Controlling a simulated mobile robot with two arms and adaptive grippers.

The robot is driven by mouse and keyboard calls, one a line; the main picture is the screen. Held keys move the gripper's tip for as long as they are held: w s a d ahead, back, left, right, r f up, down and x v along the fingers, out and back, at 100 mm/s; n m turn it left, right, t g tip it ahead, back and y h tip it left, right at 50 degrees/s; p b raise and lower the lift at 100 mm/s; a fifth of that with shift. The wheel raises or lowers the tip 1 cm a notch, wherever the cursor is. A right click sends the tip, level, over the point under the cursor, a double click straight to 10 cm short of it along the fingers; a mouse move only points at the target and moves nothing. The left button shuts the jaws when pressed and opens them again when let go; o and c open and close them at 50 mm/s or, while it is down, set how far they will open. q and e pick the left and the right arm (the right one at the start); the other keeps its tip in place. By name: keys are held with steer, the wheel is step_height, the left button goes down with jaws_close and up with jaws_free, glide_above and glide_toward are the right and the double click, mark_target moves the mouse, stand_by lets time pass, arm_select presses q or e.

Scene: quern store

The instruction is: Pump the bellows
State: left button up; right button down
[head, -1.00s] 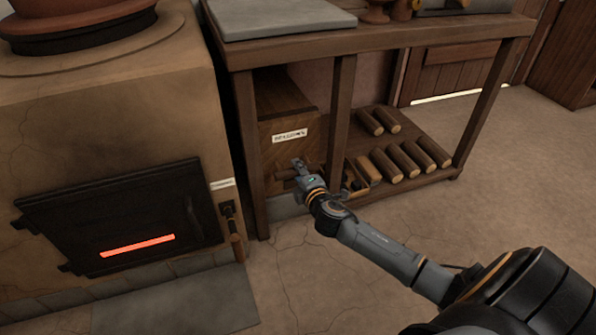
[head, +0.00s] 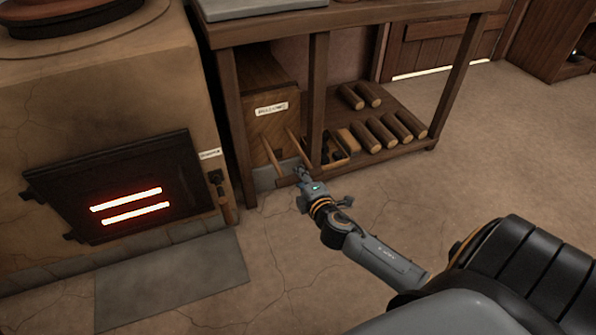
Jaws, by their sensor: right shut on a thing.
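The bellows is a wooden box (head: 270,130) with a pale label on its front, under the left end of the table. Two wooden rods stick out of its front toward me, with a crossbar handle (head: 284,183) at their outer end. My right gripper (head: 302,176) is shut on the handle at its right part, and its fingers partly hide it. The handle stands well away from the box front. My left gripper is not in view.
A clay stove (head: 95,90) stands at the left, its dark door (head: 65,185) showing two bright glowing slots. Split logs (head: 382,132) lie on the table's low shelf (head: 425,142), right of a table leg (head: 317,90). The floor in front is clear.

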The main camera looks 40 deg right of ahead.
steer(key=shift+w, duration=0.1)
steer(key=c, duration=1.1)
jaws_free()
steer(key=v, duration=1.2)
